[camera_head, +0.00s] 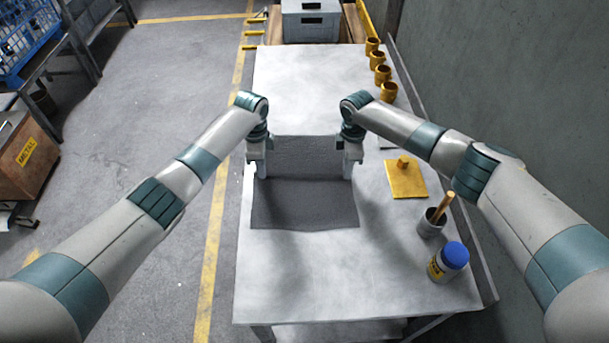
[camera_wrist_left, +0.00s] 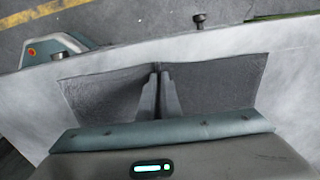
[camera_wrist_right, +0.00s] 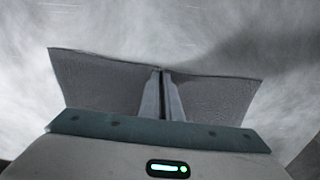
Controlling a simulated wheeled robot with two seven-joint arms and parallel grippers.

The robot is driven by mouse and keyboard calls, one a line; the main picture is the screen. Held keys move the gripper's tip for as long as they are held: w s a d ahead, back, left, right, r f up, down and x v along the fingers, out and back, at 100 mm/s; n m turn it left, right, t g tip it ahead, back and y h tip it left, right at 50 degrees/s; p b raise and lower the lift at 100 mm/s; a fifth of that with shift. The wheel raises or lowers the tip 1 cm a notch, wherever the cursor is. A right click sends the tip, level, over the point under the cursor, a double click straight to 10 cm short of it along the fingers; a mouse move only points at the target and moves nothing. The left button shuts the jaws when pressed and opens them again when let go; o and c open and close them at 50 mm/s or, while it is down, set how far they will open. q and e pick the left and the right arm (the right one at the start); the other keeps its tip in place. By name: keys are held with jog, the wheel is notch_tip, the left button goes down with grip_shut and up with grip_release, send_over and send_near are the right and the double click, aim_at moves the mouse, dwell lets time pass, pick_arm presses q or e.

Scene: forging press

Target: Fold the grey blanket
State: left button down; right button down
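The grey blanket (camera_head: 305,208) lies on the white table, with its near part flat. My left gripper (camera_head: 261,172) looks shut on the blanket's left side. In the left wrist view its fingers (camera_wrist_left: 159,78) are close together, with cloth spread on both sides. My right gripper (camera_head: 350,172) looks shut on the right side. The right wrist view shows its fingers (camera_wrist_right: 162,76) together, with cloth (camera_wrist_right: 95,78) rising on both sides. The fingers partly hide the pinched cloth.
On the table's right side stand a yellow plate with a knob (camera_head: 405,181), a grey cup with a wooden handle (camera_head: 431,223), a blue-lidded jar (camera_head: 447,262) and several brass cups (camera_head: 383,75). The table (camera_head: 330,280) is bare before and behind the blanket.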

jog(key=shift+r, duration=0.1)
